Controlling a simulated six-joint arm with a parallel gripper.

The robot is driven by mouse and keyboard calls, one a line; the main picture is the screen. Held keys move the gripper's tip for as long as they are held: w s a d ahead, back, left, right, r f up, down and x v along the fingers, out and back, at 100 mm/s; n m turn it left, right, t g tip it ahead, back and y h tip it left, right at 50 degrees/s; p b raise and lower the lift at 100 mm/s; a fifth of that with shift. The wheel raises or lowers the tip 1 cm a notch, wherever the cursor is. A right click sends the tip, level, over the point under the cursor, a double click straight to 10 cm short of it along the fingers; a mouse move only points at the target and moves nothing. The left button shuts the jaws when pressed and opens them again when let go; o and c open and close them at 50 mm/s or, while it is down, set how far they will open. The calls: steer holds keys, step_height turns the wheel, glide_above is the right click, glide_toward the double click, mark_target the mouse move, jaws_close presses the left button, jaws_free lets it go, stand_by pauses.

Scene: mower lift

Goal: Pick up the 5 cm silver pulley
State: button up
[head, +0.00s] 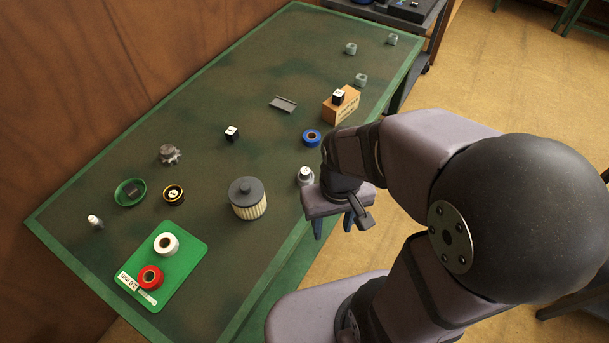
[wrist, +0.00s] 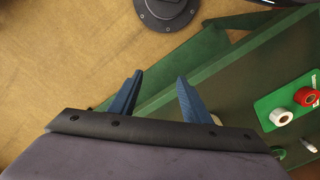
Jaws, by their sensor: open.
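My gripper (head: 334,230) is open and empty, with its two blue fingers pointing down, over the table's near edge. In the wrist view the open fingers (wrist: 160,78) have the table edge and floor behind them. Just left of my wrist in the head view stands a small silvery round part (head: 305,176) with a pale labelled top; my arm is close to its right side. A grey toothed metal part (head: 169,153) lies at the left. A small silvery piece (head: 95,221) stands at the far left. I cannot tell for sure which is the 5 cm pulley.
The green-edged table (head: 205,95) holds a filter (head: 247,200), a blue ring (head: 311,138), a cardboard box (head: 341,106), a green dish (head: 130,192) and a green mat (head: 185,273) with white and red rolls. Several pale rings stand at the far end. The middle is fairly clear.

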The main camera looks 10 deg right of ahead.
mark_target(305, 171)
steer(key=w+d+f+n+t+b, duration=0.1)
steer(key=w+n+t, duration=0.1)
steer(key=w, duration=0.4)
steer(key=w+d+f+n+t+b, duration=0.2)
steer(key=w+t, duration=0.2)
steer(key=w, duration=0.2)
steer(key=w+d+f+n+t+b, duration=0.1)
steer(key=w+d+n+t, duration=0.1)
steer(key=w, duration=0.4)
steer(key=shift+w+f+n+t+y, duration=0.3)
steer(key=shift+w+f+t, duration=0.1)
steer(key=shift+t, duration=0.1)
steer(key=w+a+n+t+y+b, duration=0.1)
steer(key=w+a+n+t+y, duration=0.1)
steer(key=a, duration=0.1)
steer(key=shift+w+r+t+y+b, duration=0.2)
steer(key=shift+t+y+b, duration=0.1)
steer(key=shift+y+b, duration=0.1)
steer(key=f, duration=0.1)
steer(key=a+f+m+t+y+b, duration=0.1)
steer(key=s+f+t+y, duration=0.1)
steer(key=shift+s+a+f+m+b, duration=0.1)
steer(key=shift+a+m+b, duration=0.15)
steer(key=shift+m+b, duration=0.15)
steer(key=shift+s+d+f+m+t+y+b, duration=0.15)
steer(key=shift+s+f+m+t+y+b, duration=0.35)
steer(key=shift+m, duration=0.7)
steer(key=shift+p+x, duration=1.25)
steer(key=shift+x, duration=2.25)
steer(key=shift+d, duration=0.1)
